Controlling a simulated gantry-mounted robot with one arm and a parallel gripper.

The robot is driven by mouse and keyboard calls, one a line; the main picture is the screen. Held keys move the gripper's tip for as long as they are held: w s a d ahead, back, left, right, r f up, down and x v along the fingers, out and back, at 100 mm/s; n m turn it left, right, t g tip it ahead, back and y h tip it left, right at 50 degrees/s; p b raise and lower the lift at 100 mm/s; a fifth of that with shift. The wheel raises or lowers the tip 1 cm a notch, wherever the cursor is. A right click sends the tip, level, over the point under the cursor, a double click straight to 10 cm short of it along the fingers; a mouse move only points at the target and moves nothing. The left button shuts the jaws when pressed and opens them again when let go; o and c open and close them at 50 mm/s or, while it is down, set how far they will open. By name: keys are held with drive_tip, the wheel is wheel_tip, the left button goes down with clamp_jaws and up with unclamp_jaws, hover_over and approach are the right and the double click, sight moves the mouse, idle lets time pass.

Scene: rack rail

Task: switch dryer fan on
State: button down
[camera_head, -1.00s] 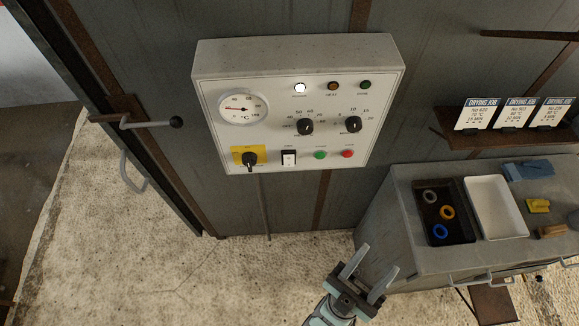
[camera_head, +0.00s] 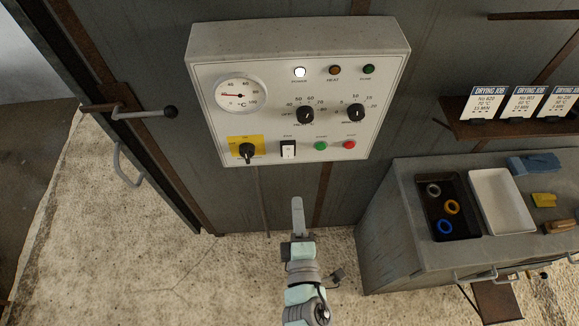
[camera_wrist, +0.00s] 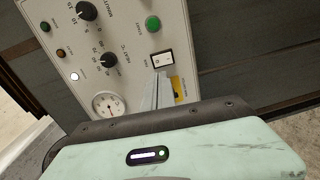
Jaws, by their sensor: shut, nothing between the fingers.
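The control panel (camera_head: 212,140) is a pale box on the grey wall. Its fan switch, a black-framed white rocker (camera_head: 288,149), sits low on the panel between the black rotary knob on a yellow plate (camera_head: 246,152) and the green button (camera_head: 320,146). The rocker also shows in the wrist view (camera_wrist: 162,60), just beyond the fingers. My gripper (camera_head: 298,203) is shut and empty, below the panel in the head view with its fingers pointing up towards it. In the wrist view the closed fingers (camera_wrist: 158,90) partly cover the panel's lower part. I cannot tell the rocker's position.
A red button (camera_head: 349,145), two dials (camera_head: 305,115) and a round gauge (camera_head: 241,94) share the panel. A door lever (camera_head: 145,113) sticks out at left. A grey cabinet with a black tray (camera_head: 449,232) and a white tray (camera_head: 502,204) stands at right.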

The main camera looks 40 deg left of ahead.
drive_tip(key=shift+s+a+f+n, duration=0.15)
drive_tip(key=shift+s+f, duration=0.05)
drive_tip(key=shift+f, duration=0.2)
drive_tip(key=shift+s+a+f+n, duration=0.15)
drive_tip(key=shift+f, duration=0.2)
drive_tip(key=shift+a+g, duration=0.1)
drive_tip(key=shift+g, duration=0.2)
approach(288, 157)
drive_tip(key=x, duration=0.6)
drive_tip(key=shift+w+a, duration=0.1)
drive_tip(key=shift+w, duration=0.1)
drive_tip(key=shift+w+a, duration=0.1)
drive_tip(key=shift+a, duration=0.05)
drive_tip(key=shift+f, duration=0.1)
